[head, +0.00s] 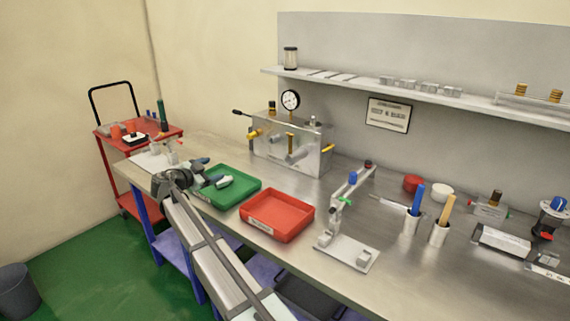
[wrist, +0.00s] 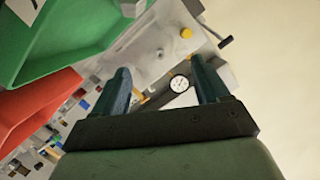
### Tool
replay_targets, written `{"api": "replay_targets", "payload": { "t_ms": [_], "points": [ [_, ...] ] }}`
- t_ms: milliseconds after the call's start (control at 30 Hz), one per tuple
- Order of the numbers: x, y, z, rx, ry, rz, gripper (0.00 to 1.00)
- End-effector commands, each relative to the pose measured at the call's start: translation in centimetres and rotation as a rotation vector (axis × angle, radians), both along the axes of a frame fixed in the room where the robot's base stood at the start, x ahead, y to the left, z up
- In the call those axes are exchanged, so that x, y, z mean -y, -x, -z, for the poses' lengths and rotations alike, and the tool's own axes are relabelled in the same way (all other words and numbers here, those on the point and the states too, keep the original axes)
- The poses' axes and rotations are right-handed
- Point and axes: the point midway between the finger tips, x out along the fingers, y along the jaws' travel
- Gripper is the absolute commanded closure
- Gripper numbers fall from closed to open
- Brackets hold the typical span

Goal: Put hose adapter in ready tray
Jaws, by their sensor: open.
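My gripper (head: 213,171) is over the green tray in the head view, at the end of my arm. In the wrist view its two dark teal fingers (wrist: 160,92) stand wide apart with nothing between them. The green tray (head: 246,197) lies on the bench, left of the red tray (head: 281,237); both also show in the wrist view, green (wrist: 60,50) at upper left and red (wrist: 35,100) below it. The labels are too small to read, so I cannot tell which is the ready tray. I cannot pick out the hose adapter for certain in either view.
A metal test box (head: 290,150) with a gauge (head: 291,99) stands behind the green tray. A clamp stand (head: 346,253) is right of the red tray. Several cups and tools are further right. A red cart (head: 170,130) stands beyond the bench's left end.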

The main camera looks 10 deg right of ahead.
Motion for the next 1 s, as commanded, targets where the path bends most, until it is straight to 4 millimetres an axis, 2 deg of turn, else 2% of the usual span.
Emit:
{"api": "replay_targets", "payload": {
  "t_ms": [33, 200, 500, 1000],
  "points": [
    [-0.7, 1.0, -0.2, 0.000, 0.000, -0.002, 0.25],
    [-2.6, 3.5, -1.0, 0.000, 0.000, -0.002, 0.25],
    [-5.0, 6.6, -1.9, 0.001, 0.000, -0.001, 0.25],
    [-5.5, 7.2, -2.0, 0.000, 0.000, 0.000, 0.25]
  ]
}}
